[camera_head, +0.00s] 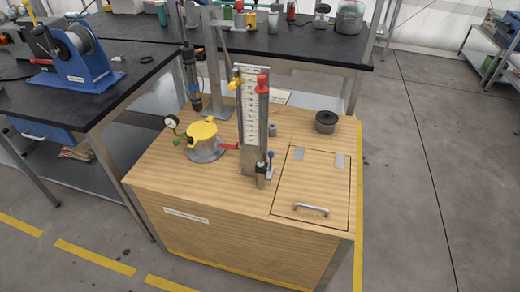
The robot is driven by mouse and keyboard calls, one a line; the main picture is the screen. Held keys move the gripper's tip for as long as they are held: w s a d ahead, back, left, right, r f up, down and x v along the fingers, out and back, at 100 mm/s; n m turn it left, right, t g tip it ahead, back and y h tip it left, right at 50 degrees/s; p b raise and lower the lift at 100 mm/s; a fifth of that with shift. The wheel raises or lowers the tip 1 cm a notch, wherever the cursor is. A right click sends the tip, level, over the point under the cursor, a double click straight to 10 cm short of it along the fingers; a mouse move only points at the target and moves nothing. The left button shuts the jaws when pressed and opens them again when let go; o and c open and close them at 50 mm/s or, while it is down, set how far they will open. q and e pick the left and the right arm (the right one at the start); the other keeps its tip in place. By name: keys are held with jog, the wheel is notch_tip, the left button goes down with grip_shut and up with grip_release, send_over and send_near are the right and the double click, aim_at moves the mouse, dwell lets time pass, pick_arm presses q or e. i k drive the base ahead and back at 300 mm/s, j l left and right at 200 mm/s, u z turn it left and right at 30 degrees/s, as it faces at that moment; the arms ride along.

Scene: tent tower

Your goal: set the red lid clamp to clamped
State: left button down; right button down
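A squat grey pot (207,154) with a yellow lid (202,131) stands on the left part of the wooden cabinet top. A red lever (229,147), which looks like the red lid clamp, is at the pot's right side. It points outward to the right, roughly level, toward the foot of the upright scale column. The lever is small here and I cannot tell whether it is clamped. The lid appears to lie on the pot. Neither of my grippers is in view.
The scale column (251,120) with a red knob (261,83) stands close right of the pot. A gauge (171,121) and green handle (179,141) are at its left. A dark hanging tool (191,80) is behind. A hatch (312,185) lies right.

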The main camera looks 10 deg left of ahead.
aim_at(221, 145)
jog(key=l+u, duration=0.2)
jog(key=l, duration=0.6)
jog(key=l+u, duration=0.15)
jog(key=l, duration=0.7)
jog(key=k+l+u, duration=0.2)
jog(key=l, duration=0.6)
jog(key=i+l+u, duration=0.15)
jog(key=l, duration=0.2)
jog(key=i+l+u, duration=0.1)
jog(key=l, duration=0.25)
jog(key=i+l+u, duration=0.15)
jog(key=l, duration=0.25)
jog(key=i+l+u, duration=0.15)
jog(key=l, duration=0.25)
jog(key=i+l+u, duration=0.15)
jog(key=l, duration=0.25)
jog(key=i+l+u, duration=0.1)
jog(key=l, duration=0.35)
jog(key=i+l+u, duration=0.1)
jog(key=i+l, duration=0.15)
jog(key=i+l+u, duration=0.1)
jog(key=i+l, duration=0.15)
jog(key=l, duration=0.25)
jog(key=i+l+u, duration=0.1)
jog(key=i+l, duration=0.15)
jog(key=l, duration=0.15)
jog(key=i+l, duration=0.2)
jog(key=l, duration=0.2)
jog(key=u, duration=0.05)
